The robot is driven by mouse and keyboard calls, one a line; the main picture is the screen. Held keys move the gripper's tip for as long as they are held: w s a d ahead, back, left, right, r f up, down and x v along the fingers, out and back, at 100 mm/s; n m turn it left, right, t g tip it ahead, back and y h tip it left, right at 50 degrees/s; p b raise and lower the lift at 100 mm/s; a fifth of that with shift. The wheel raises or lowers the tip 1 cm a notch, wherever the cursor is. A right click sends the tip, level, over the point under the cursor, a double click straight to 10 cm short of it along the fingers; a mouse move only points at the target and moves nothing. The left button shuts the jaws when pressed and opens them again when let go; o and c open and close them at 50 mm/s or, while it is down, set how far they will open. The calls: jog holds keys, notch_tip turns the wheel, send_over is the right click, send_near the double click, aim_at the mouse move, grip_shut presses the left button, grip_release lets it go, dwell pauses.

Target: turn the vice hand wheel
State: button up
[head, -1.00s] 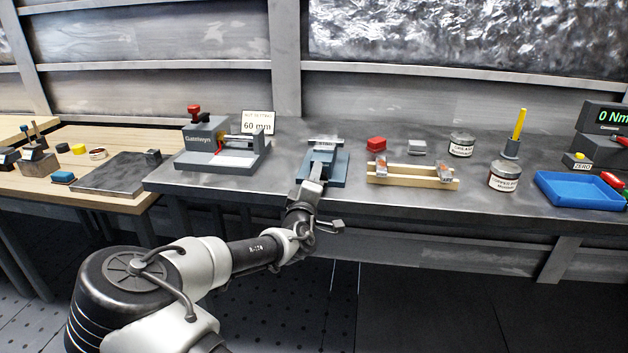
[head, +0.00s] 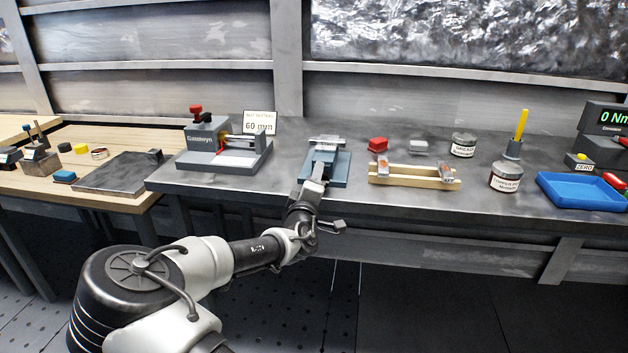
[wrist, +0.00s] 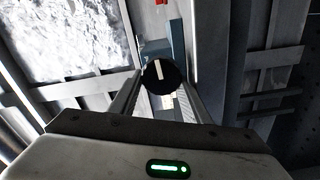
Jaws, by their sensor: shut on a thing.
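The blue vice (head: 336,166) stands at the front edge of the metal bench, with a pale metal piece (head: 325,141) at its top. In the head view my gripper (head: 316,180) reaches the front of the vice and hides its hand wheel. In the wrist view the black round hand wheel (wrist: 160,76) with a pale stripe sits between my two fingertips. My gripper (wrist: 159,90) is shut on the wheel. The stripe is close to upright, leaning slightly. The blue vice body (wrist: 177,42) shows behind the wheel.
A grey machine with a red knob (head: 208,140) and a 60 mm sign (head: 259,123) stand to the left.

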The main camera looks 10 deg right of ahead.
jog(key=shift+s+d+f+h, duration=0.15)
jog(key=shift+d+f, duration=0.05)
jog(key=shift+d, duration=0.2)
jog(key=shift+s+d+f+h, duration=0.1)
jog(key=shift+d+f+h, duration=0.05)
jog(key=shift+d, duration=0.2)
jog(key=o, duration=1)
jog(key=shift+o, duration=0.2)
jog(key=shift+a+r, duration=0.2)
jog(key=shift+a, duration=0.15)
jog(key=p+v, duration=0.2)
jog(key=v, duration=1.7)
jog(key=shift+s+a+r+p, duration=0.3)
jog(key=shift+r+p, duration=0.1)
jog(key=shift+r, duration=0.05)
